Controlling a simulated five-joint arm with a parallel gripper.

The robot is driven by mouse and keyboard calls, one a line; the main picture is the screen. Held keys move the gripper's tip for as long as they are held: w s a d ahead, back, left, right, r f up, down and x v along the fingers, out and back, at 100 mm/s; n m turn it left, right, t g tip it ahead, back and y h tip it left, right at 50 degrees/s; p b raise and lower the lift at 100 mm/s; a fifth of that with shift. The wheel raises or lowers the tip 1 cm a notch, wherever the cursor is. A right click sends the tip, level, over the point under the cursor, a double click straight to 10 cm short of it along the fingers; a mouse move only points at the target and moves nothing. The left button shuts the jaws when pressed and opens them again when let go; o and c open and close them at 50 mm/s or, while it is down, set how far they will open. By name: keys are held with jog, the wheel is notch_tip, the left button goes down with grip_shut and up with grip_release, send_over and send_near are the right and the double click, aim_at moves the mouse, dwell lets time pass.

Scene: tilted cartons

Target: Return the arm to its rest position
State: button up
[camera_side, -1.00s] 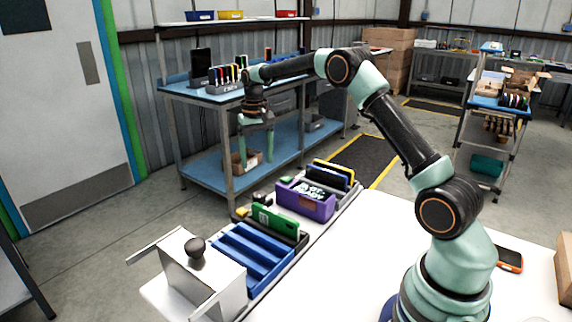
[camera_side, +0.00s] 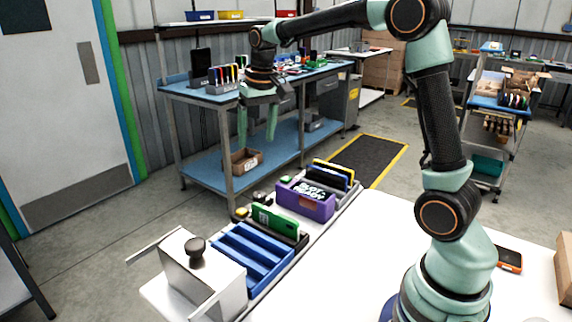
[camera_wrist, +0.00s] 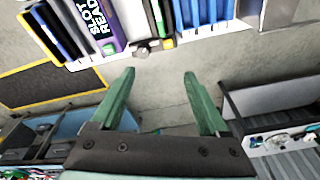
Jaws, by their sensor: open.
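My gripper (camera_side: 257,122) hangs open and empty in the side view, raised above the row of holders, with the blue workbench behind it. In the wrist view its two green fingers (camera_wrist: 161,100) are spread apart with only grey floor between them. Below it in the side view are a blue slotted tray (camera_side: 250,252), a green piece (camera_side: 275,222) in a black holder, and a purple carton marked "SLOT READY" (camera_side: 305,200). The purple carton also shows at the upper left of the wrist view (camera_wrist: 103,25). Nothing is touching the fingers.
A metal box with a black knob (camera_side: 196,248) stands at the near end of the row. The white table (camera_side: 375,240) is mostly clear; an orange-edged phone (camera_side: 509,259) lies at right. A blue workbench (camera_side: 210,165) and a loaded shelf cart (camera_side: 490,130) stand behind.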

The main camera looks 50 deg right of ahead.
jog(key=s+a+n+t, duration=0.1)
jog(key=s+a, duration=0.3)
jog(key=s, duration=0.5)
jog(key=s+a+n+t, duration=0.2)
jog(key=s+a+n, duration=0.1)
jog(key=s, duration=0.5)
jog(key=shift+s+a+t, duration=0.3)
jog(key=shift+s+a, duration=0.05)
jog(key=shift+a, duration=0.3)
jog(key=shift+r, duration=0.15)
